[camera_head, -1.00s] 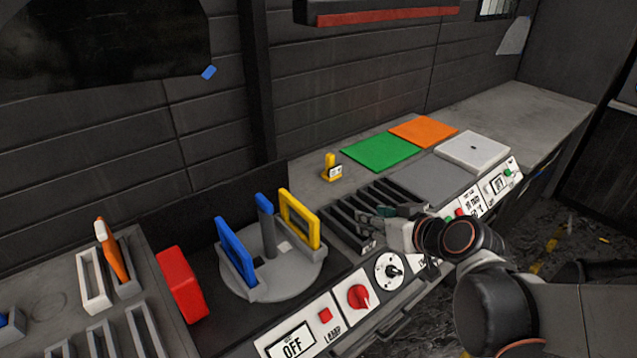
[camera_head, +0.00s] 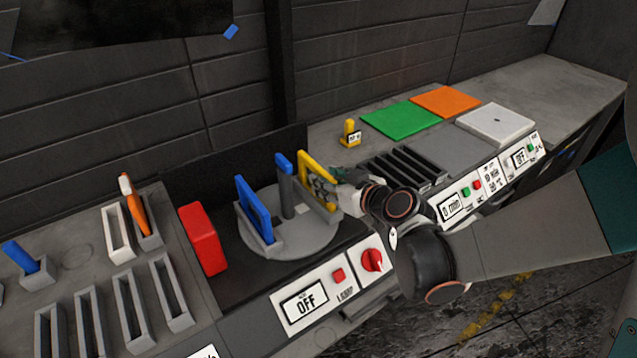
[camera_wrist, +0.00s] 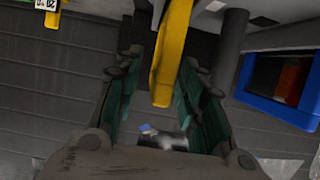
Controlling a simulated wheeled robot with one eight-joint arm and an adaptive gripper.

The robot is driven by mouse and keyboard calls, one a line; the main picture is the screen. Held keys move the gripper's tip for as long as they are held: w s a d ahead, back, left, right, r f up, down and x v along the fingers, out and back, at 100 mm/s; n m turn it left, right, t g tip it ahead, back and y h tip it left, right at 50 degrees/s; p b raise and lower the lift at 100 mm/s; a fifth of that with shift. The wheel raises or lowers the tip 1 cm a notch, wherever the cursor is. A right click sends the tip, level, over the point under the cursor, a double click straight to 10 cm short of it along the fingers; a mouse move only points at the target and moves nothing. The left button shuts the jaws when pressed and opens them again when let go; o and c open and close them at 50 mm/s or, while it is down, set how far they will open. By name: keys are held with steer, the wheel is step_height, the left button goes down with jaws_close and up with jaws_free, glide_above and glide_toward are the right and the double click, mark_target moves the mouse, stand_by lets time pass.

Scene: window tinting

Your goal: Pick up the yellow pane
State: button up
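The yellow pane (camera_head: 317,162) is a yellow frame standing upright at the right side of the round grey turntable (camera_head: 290,248). My gripper (camera_head: 326,186) is at the pane's right side in the head view and hides part of it. In the wrist view the yellow pane (camera_wrist: 171,52) runs edge-on between the two green-padded fingers, which are spread apart.
A red block (camera_head: 203,238) is to the left. A small yellow stand (camera_head: 349,132) and a dark slotted rack (camera_head: 405,165) are to the right.

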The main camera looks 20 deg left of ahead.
steer(key=shift+b+x, duration=1)
steer(key=shift+x, duration=1.8)
steer(key=shift+r, duration=0.15)
jaws_close()
